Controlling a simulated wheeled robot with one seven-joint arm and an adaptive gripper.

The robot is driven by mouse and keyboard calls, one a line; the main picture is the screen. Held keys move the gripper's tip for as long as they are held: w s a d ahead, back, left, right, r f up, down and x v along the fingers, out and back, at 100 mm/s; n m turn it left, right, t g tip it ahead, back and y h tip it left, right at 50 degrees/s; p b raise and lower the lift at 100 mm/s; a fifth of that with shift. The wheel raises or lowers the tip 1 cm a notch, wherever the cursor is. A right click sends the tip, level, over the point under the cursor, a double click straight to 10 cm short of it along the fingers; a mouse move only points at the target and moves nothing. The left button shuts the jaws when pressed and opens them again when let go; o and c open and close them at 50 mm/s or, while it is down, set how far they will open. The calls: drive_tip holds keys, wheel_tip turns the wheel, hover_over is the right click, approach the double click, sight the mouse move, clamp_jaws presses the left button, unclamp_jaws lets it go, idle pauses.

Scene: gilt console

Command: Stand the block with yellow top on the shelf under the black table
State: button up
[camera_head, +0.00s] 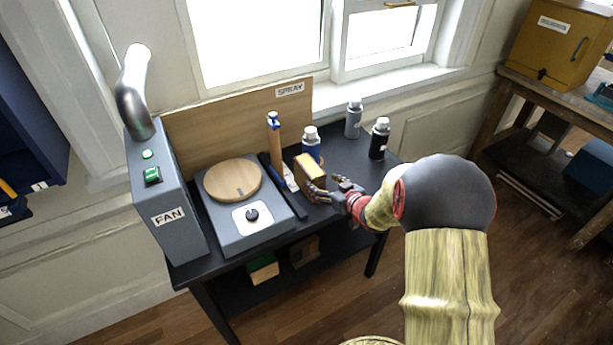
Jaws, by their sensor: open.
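A block (310,168) with a yellowish-tan top and a darker brown side is on the right half of the black table (345,143). My gripper (328,189) is at the block's right side, with its fingers open and close to it. I cannot tell whether they touch it or whether the block rests fully on the tabletop. The dark shelf (285,277) lies under the table and is partly hidden by the tabletop. On it are a block with a green top (263,268) and a brown block (304,251).
The grey FAN unit (172,200) and a turntable (232,186) fill the table's left half. A blue-tipped upright tool (275,145) and a blue-bodied bottle (311,145) stand near the block. A grey bottle (353,118) and a black bottle (379,139) stand behind to the right.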

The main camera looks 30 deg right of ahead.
drive_tip(key=shift+x, duration=0.8)
drive_tip(key=x, duration=0.2)
drive_tip(key=b+x, duration=0.1)
drive_tip(key=x, duration=0.1)
drive_tip(key=a+b+x, duration=0.1)
drive_tip(key=x, duration=0.1)
drive_tip(key=shift+r, duration=0.1)
drive_tip(key=shift+w+b, duration=0.4)
drive_tip(key=shift+w, duration=0.25)
drive_tip(key=c, duration=1.5)
drive_tip(key=shift+c, duration=0.6)
clamp_jaws()
